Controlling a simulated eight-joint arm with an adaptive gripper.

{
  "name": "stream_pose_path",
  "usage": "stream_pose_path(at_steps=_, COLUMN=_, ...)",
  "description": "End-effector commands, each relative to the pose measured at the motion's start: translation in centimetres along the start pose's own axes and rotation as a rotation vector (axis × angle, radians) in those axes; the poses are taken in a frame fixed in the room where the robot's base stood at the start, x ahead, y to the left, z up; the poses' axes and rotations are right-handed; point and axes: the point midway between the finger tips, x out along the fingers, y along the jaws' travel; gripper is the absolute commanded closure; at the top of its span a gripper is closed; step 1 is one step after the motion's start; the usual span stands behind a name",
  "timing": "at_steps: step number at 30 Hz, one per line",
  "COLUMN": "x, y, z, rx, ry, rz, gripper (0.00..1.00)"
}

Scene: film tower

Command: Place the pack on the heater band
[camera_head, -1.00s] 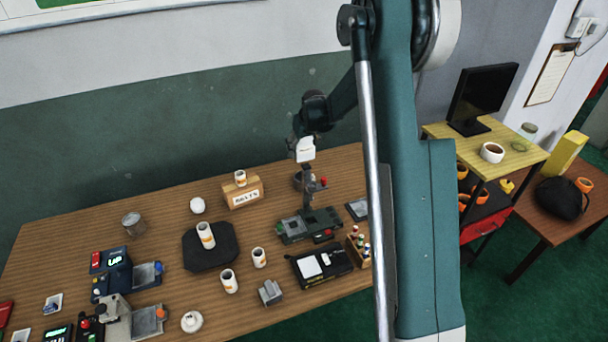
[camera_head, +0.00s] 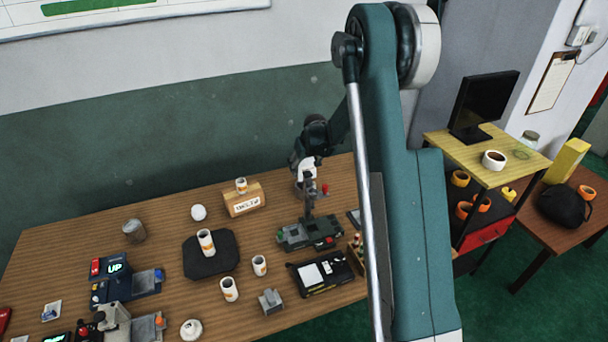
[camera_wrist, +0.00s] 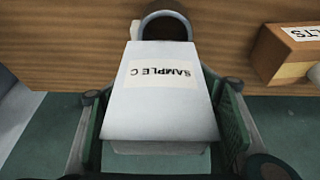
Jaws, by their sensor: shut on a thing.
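A white pack labelled SAMPLE C (camera_wrist: 165,105) sits between the two fingers of my gripper (camera_wrist: 162,92), which is shut on it. In the head view the pack (camera_head: 306,168) is a small white shape under my wrist, above the back right of the wooden bench. A dark round ring (camera_wrist: 165,13), which looks like the heater band, shows just beyond the pack's far edge in the wrist view. The pack hides part of the ring. I cannot tell the gap between pack and ring. The ring is not clearly visible in the head view now.
The BELTS box (camera_head: 243,200) stands to the left with a white roll on top. A black mat (camera_head: 209,266) bears a white cylinder. The bench's back left is fairly clear.

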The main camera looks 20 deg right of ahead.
Motion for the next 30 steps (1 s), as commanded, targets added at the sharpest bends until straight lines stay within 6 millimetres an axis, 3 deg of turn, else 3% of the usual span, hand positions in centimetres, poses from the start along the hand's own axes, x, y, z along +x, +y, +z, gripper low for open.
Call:
stream_pose_path(at_steps=9, x=2.8, y=0.0, z=1.1, rx=0.0, ry=0.0, rz=0.0, gripper=0.6)
stream_pose_path(at_steps=24, x=3.5, y=0.0, z=1.4, rx=0.0, ry=0.0, rz=0.0, gripper=0.61)
stream_pose_path(at_steps=25, x=3.4, y=0.0, z=1.4, rx=0.0, ry=0.0, rz=0.0, gripper=0.41)
stream_pose_path(at_steps=28, x=3.4, y=0.0, z=1.4, rx=0.0, ry=0.0, rz=0.0, gripper=0.28)
stream_pose_path(at_steps=30, x=3.4, y=0.0, z=1.4, rx=0.0, ry=0.0, rz=0.0, gripper=0.26)
